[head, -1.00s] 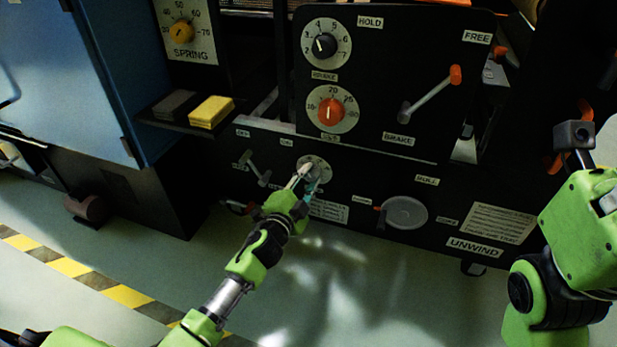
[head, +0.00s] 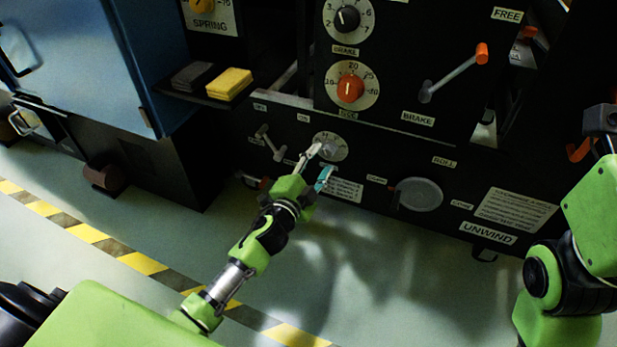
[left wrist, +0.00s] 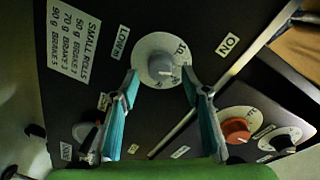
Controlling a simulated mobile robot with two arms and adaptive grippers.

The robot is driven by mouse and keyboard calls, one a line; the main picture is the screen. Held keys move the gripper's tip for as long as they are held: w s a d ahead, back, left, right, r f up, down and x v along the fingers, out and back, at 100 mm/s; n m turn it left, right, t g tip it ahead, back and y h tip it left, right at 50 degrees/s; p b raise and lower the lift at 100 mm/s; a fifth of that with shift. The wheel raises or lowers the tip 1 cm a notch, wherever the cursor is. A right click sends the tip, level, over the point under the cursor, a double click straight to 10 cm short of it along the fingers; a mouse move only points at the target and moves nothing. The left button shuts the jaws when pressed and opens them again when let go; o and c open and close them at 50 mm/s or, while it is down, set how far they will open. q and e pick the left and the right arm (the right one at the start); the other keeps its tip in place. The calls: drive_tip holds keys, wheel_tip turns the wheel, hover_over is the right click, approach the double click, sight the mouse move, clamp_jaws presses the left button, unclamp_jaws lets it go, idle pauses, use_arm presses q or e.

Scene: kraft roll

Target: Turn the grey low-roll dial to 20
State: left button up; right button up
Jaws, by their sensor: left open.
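The grey low-roll dial (head: 333,150) is on the lower black panel of the machine, a grey knob on a pale round scale. It also shows in the left wrist view (left wrist: 160,62), beside a label reading LOW. Its setting is too small to read surely. My left gripper (head: 317,168) is open, just in front of and below the dial. In the left wrist view its two fingers (left wrist: 160,88) are spread on either side below the knob, with nothing between them. The knob looks clear of both fingers.
Above are the orange dial (head: 351,88) and the black brake dial (head: 347,18). A small lever (head: 268,142) stands left of the grey dial, and a round grey disc (head: 419,194) lies to its right. A shelf holds a yellow block (head: 229,84).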

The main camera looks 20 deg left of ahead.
use_arm(q)
drive_tip(key=s, duration=0.8)
drive_tip(key=shift+s+a+r, duration=0.2)
drive_tip(key=shift+s+a, duration=0.05)
drive_tip(key=shift+a, duration=0.1)
